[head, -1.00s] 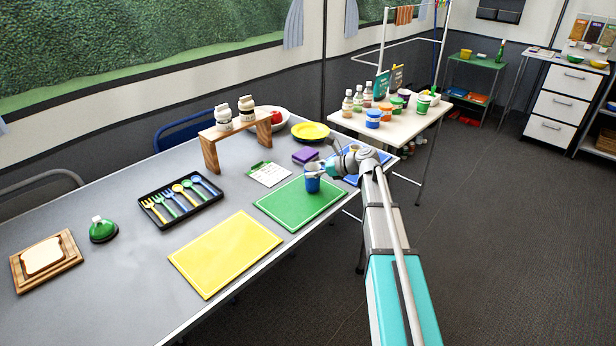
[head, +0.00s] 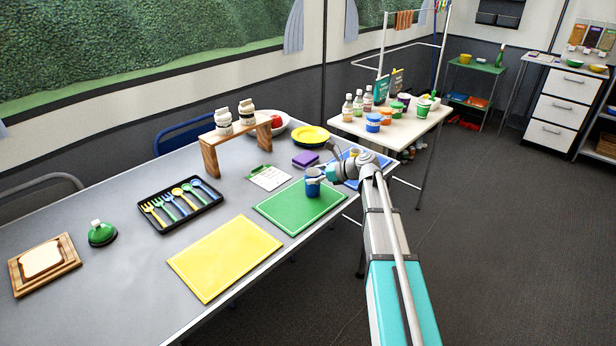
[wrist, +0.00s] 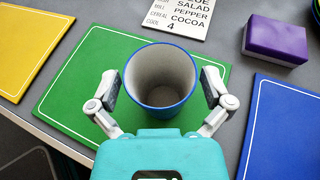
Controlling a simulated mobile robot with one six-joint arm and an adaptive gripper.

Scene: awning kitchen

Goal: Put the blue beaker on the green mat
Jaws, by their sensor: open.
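The blue beaker (head: 312,188) stands upright on the green mat (head: 283,210), near the mat's right side. My gripper (head: 317,176) is at the beaker, reaching in from the right. In the wrist view the beaker (wrist: 160,80) shows its pale, empty inside and blue rim. It lies between the two open fingers of my gripper (wrist: 161,90), with a small gap visible on each side. The green mat (wrist: 70,85) spreads out under and around it. The beaker's lower part is partly hidden in the wrist view.
A yellow mat (head: 225,258) lies to the left and a blue mat (head: 346,157) to the right, partly behind my arm. A purple block (head: 305,159) and a printed card (head: 269,178) lie behind the green mat. A cutlery tray (head: 180,204) is further left.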

